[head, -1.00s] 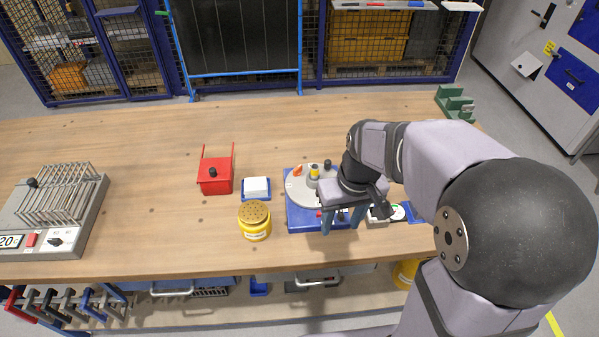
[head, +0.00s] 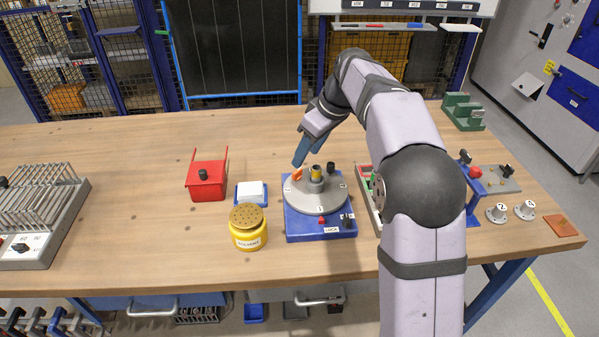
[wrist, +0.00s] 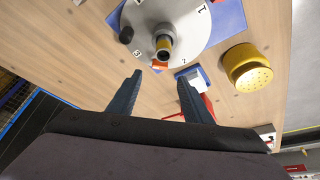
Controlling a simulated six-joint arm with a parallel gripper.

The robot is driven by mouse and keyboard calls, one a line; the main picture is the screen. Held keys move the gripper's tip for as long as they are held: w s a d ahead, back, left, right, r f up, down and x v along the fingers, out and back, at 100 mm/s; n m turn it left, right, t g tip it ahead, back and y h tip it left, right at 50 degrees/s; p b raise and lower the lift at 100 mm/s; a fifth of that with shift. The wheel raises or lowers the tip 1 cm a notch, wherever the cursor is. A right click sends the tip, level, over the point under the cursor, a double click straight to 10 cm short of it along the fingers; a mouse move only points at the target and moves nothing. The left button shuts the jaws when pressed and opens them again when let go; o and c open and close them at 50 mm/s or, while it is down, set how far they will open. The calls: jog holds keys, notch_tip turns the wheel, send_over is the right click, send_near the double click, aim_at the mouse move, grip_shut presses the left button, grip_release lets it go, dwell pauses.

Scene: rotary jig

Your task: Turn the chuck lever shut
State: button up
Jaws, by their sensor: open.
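The rotary jig has a blue base (head: 300,228) and a round grey turntable (head: 318,203) with numbered stations. The chuck (head: 316,183) stands near its middle with a yellow-ringed dark part in it. The short orange lever (head: 297,174) sits at the chuck's left in the head view. My gripper (head: 300,162) is just behind and above the lever, pointing down. In the wrist view my gripper (wrist: 160,77) is open and empty, and the orange lever (wrist: 160,65) shows ahead of the gap between the fingertips. I cannot tell whether a finger touches it.
A black knob (head: 331,167) stands on the turntable. A red knob (head: 321,220) and a black knob (head: 346,219) are on the base front. A yellow solvent can (head: 248,232), a white pad (head: 251,192) and a red box (head: 206,185) stand left. The table behind is clear.

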aim_at(298, 171)
jog(key=shift+x, duration=3.6)
jog(key=shift+c, duration=0.3)
jog(key=c, duration=1)
